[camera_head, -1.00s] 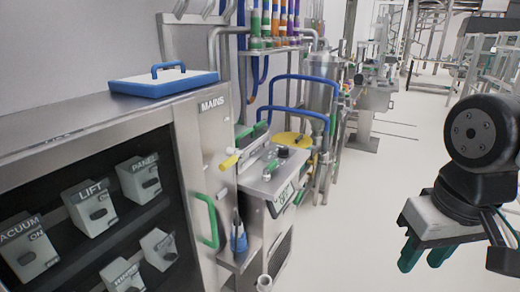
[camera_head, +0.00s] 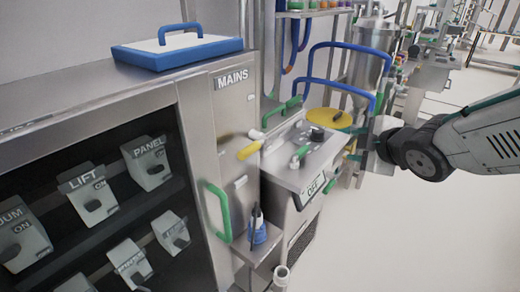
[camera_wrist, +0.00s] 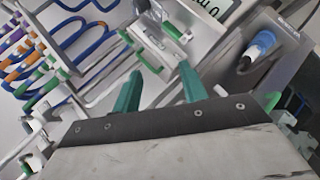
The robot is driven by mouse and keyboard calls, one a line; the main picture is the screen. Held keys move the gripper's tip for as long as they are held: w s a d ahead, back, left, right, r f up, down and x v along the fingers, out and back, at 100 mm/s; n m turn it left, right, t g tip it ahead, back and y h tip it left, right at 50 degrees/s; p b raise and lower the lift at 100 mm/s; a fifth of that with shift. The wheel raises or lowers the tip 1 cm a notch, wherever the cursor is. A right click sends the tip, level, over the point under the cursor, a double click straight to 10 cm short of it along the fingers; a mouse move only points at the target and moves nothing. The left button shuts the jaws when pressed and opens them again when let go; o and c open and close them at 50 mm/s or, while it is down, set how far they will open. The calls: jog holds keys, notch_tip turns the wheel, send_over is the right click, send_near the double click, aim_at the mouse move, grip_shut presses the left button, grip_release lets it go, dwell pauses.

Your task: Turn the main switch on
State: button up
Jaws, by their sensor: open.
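The main switch is a lever with a yellow grip (camera_head: 250,150), on the front of the steel cabinet below the "MAINS" label (camera_head: 231,84). The yellow grip points down and left; whether it stands at on or off I cannot tell. My gripper (camera_wrist: 158,88) is open and empty, its two green fingers apart in the wrist view. In the head view it is right of the lever, beyond the grey machine, and clearly apart from the lever. Its fingers are small and partly hidden there. I cannot make out the lever in the wrist view.
The grey machine (camera_head: 285,176) with an "OFF" display stands right beside the cabinet. A green door handle (camera_head: 218,212) and a blue bottle (camera_head: 258,232) are below the lever. Blue pipes (camera_head: 340,46) rise behind. The floor at right (camera_head: 400,245) is clear.

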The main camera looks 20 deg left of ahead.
jog(key=s+a+f+n+g+y, duration=0.15)
jog(key=a+n+y, duration=0.45)
jog(key=a, duration=0.6)
jog(key=n+g+y, duration=0.3)
jog(key=n, duration=0.3)
send_near(253, 152)
jog(key=x, duration=0.4)
jog(key=shift+a, duration=0.1)
jog(key=x, duration=0.6)
jog(key=shift+w, duration=0.1)
jog(key=shift+w+a+f+m+t, duration=0.1)
jog(key=shift+w+a+m+t, duration=0.2)
jog(key=shift+a, duration=0.2)
grip_shut()
